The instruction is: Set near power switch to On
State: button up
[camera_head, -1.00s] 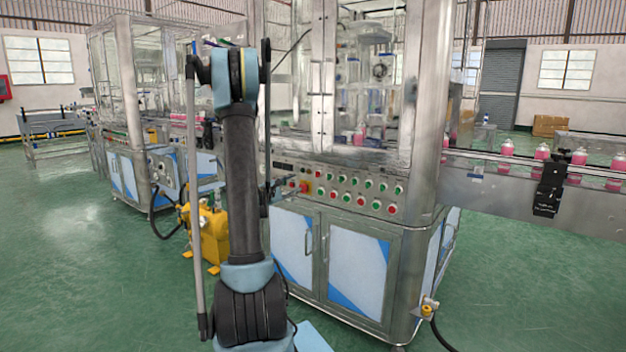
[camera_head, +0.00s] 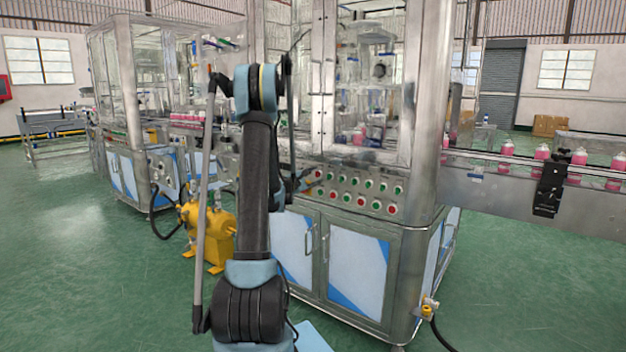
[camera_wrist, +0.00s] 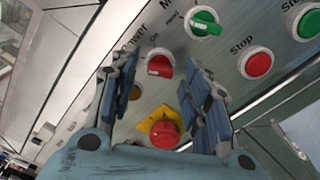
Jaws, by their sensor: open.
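In the wrist view, a red rotary knob (camera_wrist: 160,66) sits on the grey panel beside an "On" label and a partly hidden label ending in "wer". My gripper (camera_wrist: 166,82) is open, with the knob showing between its fingertips. The left finger covers part of the panel and its lettering. I cannot tell whether a finger touches the knob, and its exact setting is unclear. In the head view, the control panel (camera_head: 352,195) is on the machine's front, and my gripper is near its left end, mostly hidden by my arm.
A red mushroom button (camera_wrist: 165,134) on a yellow plate lies between the fingers, nearer the palm. A green rotary knob (camera_wrist: 204,23), a red Stop button (camera_wrist: 257,64) and a green button (camera_wrist: 309,24) are close by. A yellow machine (camera_head: 210,235) stands on the floor left of my arm.

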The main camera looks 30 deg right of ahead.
jog(key=shift+w+d, duration=0.1)
jog(key=shift+d, duration=0.3)
grip_shut()
jog(key=shift+m, duration=0.4)
jog(key=m, duration=1.1)
jog(key=shift+a, duration=0.15)
dwell(0.5)
